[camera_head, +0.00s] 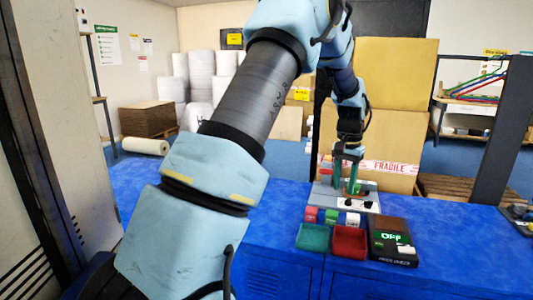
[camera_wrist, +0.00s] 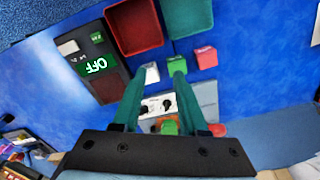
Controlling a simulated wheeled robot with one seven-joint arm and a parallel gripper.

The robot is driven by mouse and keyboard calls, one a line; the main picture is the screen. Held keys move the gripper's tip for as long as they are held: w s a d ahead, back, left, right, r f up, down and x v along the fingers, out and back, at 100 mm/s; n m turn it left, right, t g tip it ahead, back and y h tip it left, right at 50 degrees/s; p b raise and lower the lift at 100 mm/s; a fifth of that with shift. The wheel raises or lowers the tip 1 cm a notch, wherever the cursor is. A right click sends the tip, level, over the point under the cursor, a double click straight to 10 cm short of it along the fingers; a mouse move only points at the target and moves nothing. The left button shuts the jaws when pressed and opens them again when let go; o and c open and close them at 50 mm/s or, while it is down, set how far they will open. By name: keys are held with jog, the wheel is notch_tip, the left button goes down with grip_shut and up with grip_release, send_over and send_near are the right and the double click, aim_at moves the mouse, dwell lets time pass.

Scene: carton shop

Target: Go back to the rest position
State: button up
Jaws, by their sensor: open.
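My gripper (camera_head: 346,183) has green fingers and points down over the back of the blue bench, above a grey panel (camera_head: 325,194). In the wrist view my gripper (camera_wrist: 155,80) has its two fingers spread apart, with nothing held between them. The panel's white face with black knobs (camera_wrist: 157,106) shows between the fingers. A green and orange part (camera_wrist: 169,127) sits close to the gripper's base; I cannot tell whether it touches. My arm crosses the middle of the head view and hides part of the bench.
In front of the panel are a red block (camera_head: 311,214), a green block (camera_head: 331,216) and a white block (camera_head: 352,219). Nearer stand a green tray (camera_head: 313,238), a red tray (camera_head: 350,243) and a box reading OFF (camera_head: 391,240). Large cartons (camera_head: 398,130) stand behind.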

jog(key=s+a+r+n+p, duration=0.1)
jog(key=s+a+r+n, duration=0.15)
jog(key=a, duration=0.65)
jog(key=s+a+r+n, duration=0.1)
jog(key=s+a, duration=0.3)
jog(key=a, duration=0.5)
jog(key=s+a+n+t, duration=0.1)
jog(key=s+a+n, duration=0.2)
jog(key=s+a, duration=0.8)
jog(key=shift+s+a+f+p, duration=0.3)
jog(key=shift+s+f+p, duration=0.1)
jog(key=shift+s, duration=0.15)
jog(key=shift+w, duration=0.1)
